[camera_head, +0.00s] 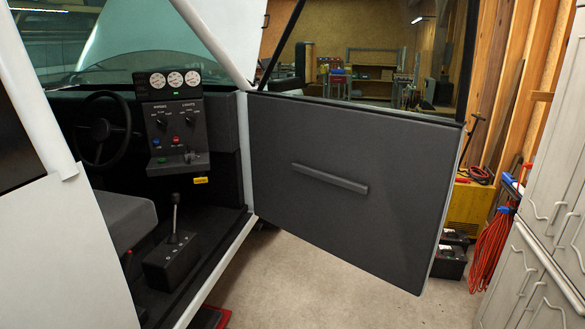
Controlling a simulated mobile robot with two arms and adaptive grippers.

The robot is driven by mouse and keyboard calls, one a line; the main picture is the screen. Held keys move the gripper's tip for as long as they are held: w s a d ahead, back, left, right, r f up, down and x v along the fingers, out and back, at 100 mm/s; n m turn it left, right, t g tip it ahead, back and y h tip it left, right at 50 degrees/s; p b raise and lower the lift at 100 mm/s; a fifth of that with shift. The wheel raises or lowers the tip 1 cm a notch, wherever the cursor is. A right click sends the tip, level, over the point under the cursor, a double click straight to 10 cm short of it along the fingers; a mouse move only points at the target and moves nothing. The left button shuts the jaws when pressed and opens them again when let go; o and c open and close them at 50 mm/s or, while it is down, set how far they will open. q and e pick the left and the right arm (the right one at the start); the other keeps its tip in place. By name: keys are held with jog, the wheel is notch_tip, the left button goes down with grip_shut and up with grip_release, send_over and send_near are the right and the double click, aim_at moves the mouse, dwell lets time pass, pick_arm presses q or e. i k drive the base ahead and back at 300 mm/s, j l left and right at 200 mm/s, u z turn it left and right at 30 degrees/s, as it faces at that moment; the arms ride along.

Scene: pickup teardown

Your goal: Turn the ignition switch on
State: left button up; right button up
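The dark control panel (174,128) stands inside the open cab of a white pickup. Three round gauges (175,79) sit on its top. Rotary knobs (160,124) show under small labels that seem to read wipers and lights. Below them are blue, red and green buttons or lamps. A small silvery part (190,156) sticks out at the panel's lower right. It may be the ignition switch, but its label and position are too small to read. Neither of my grippers is in view.
The open door (345,178) with its bar handle (329,179) fills the middle. The steering wheel (103,130), seat (112,218) and gear lever (174,222) are left and below the panel. Grey cabinets (545,200) stand at the right. Floor (320,295) below the door is clear.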

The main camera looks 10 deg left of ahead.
aim_at(188, 157)
jog(key=i+u, duration=0.25)
jog(key=i, duration=0.4)
jog(key=i+u, duration=0.25)
jog(key=i, duration=0.4)
jog(key=i+l+u, duration=0.25)
jog(key=i, duration=0.35)
